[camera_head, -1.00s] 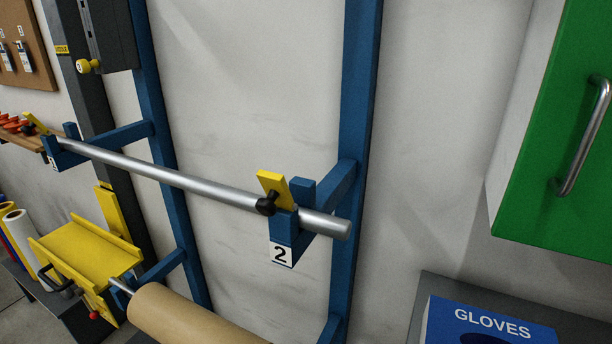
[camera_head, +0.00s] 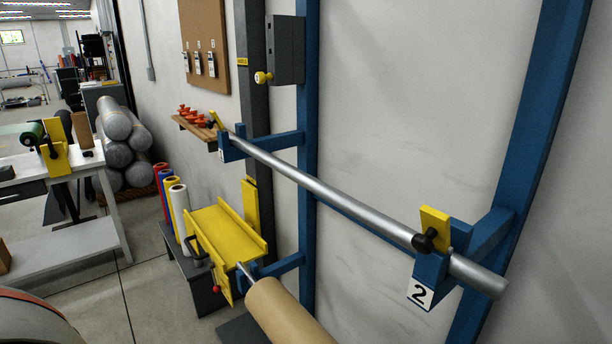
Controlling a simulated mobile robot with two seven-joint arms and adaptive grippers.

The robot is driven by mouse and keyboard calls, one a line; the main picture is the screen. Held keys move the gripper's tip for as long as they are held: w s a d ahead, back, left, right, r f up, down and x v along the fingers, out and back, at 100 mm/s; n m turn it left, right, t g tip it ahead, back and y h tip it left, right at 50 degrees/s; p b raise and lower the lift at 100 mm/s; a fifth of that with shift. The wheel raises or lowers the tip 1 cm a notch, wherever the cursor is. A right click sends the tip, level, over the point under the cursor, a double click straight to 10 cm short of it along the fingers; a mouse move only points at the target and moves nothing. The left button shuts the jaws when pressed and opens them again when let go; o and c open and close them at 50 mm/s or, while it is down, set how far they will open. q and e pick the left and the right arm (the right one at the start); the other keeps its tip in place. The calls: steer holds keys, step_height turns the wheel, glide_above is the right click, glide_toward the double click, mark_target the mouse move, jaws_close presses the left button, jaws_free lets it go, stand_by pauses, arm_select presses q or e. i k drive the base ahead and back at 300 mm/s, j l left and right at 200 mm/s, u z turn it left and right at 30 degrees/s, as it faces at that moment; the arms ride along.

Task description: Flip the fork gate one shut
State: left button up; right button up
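Fork one is the blue fork (camera_head: 232,150) at the far left end of the silver bar (camera_head: 340,203), with a small number plate on its front that looks like 1. Its yellow gate (camera_head: 217,122) stands tilted up above the bar, apart from lying across it. Fork two (camera_head: 432,277) holds the near right end of the bar, with its number 2 plate (camera_head: 420,293). Neither of my grippers shows in the view.
A yellow trough (camera_head: 222,237) on a dark stand and a brown paper roll (camera_head: 285,312) sit below the bar. A wooden shelf (camera_head: 195,130) with orange items is beside fork one. A workbench (camera_head: 70,165) stands left; floor shows between.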

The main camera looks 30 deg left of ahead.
mark_target(215, 120)
steer(key=j+u, duration=0.15)
steer(key=u, duration=0.25)
steer(key=j+u, duration=0.15)
steer(key=u, duration=0.3)
steer(key=j+u, duration=0.2)
steer(key=u, duration=0.2)
